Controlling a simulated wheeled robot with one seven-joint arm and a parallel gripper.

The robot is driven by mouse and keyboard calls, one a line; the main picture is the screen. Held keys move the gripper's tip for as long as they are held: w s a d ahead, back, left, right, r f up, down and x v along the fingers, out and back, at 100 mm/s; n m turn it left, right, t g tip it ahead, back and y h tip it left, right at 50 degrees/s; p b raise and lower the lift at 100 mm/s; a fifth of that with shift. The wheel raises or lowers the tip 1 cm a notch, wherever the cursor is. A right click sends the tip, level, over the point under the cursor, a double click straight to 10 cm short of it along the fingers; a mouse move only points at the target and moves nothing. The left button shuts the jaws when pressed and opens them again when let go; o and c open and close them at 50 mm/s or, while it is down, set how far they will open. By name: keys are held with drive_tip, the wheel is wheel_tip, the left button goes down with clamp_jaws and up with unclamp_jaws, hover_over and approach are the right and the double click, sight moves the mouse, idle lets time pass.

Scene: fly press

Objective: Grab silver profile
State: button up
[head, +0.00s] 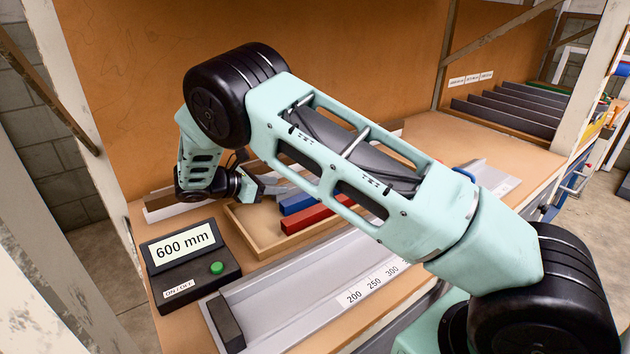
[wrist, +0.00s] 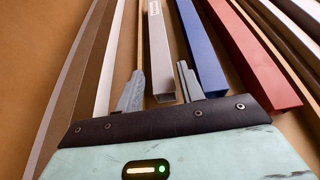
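The silver profile (wrist: 158,45) is a long, light grey bar in the wrist view. Its near end lies between the two fingers of my gripper (wrist: 160,72). The fingers are spread, with a small gap visible on each side of the bar. I cannot tell the height of the fingertips over it. In the head view my gripper (head: 268,187) is low over the left end of a shallow wooden tray (head: 254,240). There I cannot make out the silver profile clearly behind the gripper and arm.
A blue bar (wrist: 200,45) and a red bar (wrist: 250,55) lie right of the silver profile. Brown and white strips lie to the left. In front are a control box (head: 187,262) reading 600 mm and a metal measuring channel (head: 285,305). Dark dividers (head: 505,112) stand at back right.

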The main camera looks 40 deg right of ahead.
sight(290, 186)
drive_tip(key=p+x, duration=0.1)
drive_tip(key=x, duration=0.4)
drive_tip(key=c, duration=0.8)
drive_tip(key=shift+r, duration=0.1)
